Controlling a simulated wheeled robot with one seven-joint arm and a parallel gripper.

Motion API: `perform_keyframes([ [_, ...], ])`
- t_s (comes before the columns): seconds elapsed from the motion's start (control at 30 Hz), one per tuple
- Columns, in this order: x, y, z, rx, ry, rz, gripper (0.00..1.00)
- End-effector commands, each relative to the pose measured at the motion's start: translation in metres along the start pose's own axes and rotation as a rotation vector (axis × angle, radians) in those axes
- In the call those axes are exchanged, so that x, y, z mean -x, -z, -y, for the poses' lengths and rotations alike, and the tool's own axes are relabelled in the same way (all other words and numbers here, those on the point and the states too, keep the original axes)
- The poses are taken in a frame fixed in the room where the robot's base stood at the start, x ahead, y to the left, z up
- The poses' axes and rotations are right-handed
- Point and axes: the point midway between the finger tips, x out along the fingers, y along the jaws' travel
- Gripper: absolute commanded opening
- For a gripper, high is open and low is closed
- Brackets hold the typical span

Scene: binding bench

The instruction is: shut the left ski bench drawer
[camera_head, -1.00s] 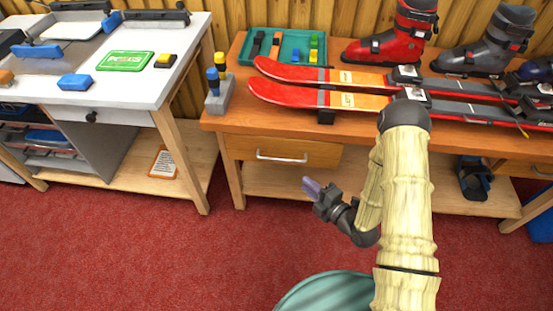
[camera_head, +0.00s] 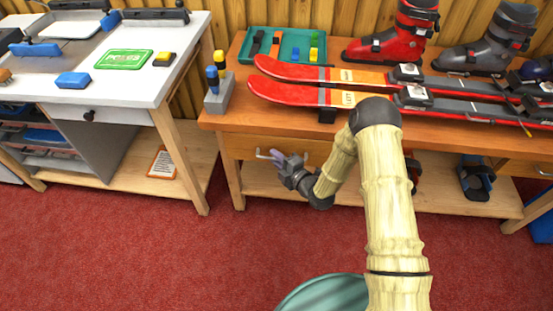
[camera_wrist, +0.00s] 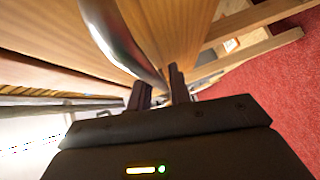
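The left ski bench drawer (camera_head: 240,147) has a plain wooden front under the left end of the ski bench (camera_head: 222,118). Its front seems to stand out somewhat from the bench; how far is hard to tell. A curved metal handle (camera_head: 263,154) is on it, partly hidden behind my gripper (camera_head: 282,159). In the wrist view, the handle (camera_wrist: 122,45) runs down close to the fingertips of my gripper (camera_wrist: 160,90). The two fingers are apart, with the handle's end close to the gap between them. I cannot tell whether they touch it.
Red skis (camera_head: 300,92), a teal tray (camera_head: 258,44) and boots (camera_head: 398,38) stand on the bench top. A white-topped workbench (camera_head: 130,90) is to the left, with a gap between the benches. Red carpet (camera_head: 120,255) in front is clear.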

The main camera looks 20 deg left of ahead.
Motion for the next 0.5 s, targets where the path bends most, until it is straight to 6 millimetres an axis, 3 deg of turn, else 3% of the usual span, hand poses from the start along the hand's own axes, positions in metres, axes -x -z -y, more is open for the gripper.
perform_keyframes([
  [0.27,-0.0022,0.0001,0.0,0.0,0.0,0.0,0.2],
  [0.4,-0.002,0.0,0.0,0.0,0.0,0.0,0.0],
  [0.5,-0.0019,0.0,0.0001,0.0,0.001,0.0,0.0],
])
